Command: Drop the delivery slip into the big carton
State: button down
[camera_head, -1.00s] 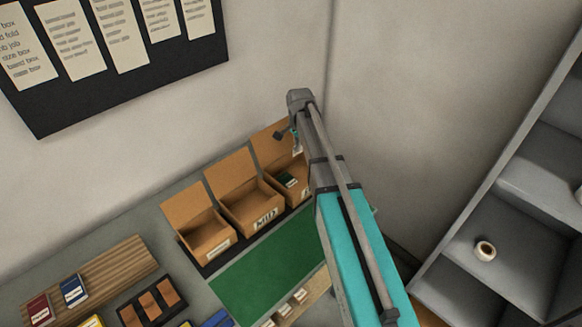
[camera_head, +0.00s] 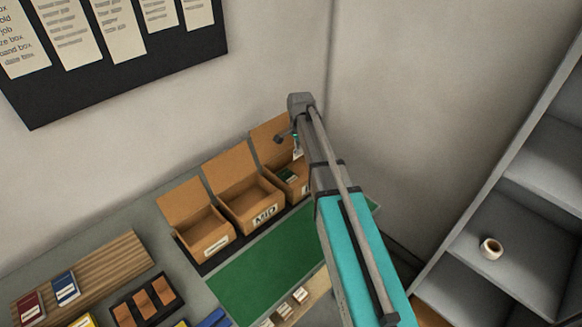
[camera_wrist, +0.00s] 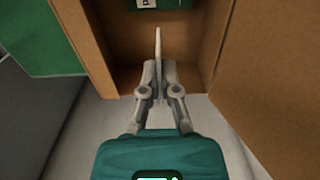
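My gripper (camera_wrist: 158,78) is shut on a thin pale slip (camera_wrist: 158,46), seen edge-on between the fingertips in the wrist view. The slip stands out beyond the fingers, over the opening of a brown carton (camera_wrist: 118,48). In the head view this is the rightmost open carton (camera_head: 268,140), partly hidden behind my arm; its label cannot be read. A dark green packet (camera_wrist: 162,4) with a white label lies inside it. The slip appears above the carton and apart from its floor.
Left of it stand the open MID carton (camera_head: 243,190) and another open carton (camera_head: 200,228). A green mat (camera_head: 265,262) lies clear in front. Books (camera_head: 66,288) rest on a wooden board at left. Grey shelving (camera_head: 470,285) with a small pot (camera_head: 491,248) stands at right.

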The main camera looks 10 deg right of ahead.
jog(key=shift+f+b, duration=0.75)
jog(key=shift+f, duration=0.35)
jog(key=c, duration=0.7)
grip_release()
jog(key=shift+r, duration=0.2)
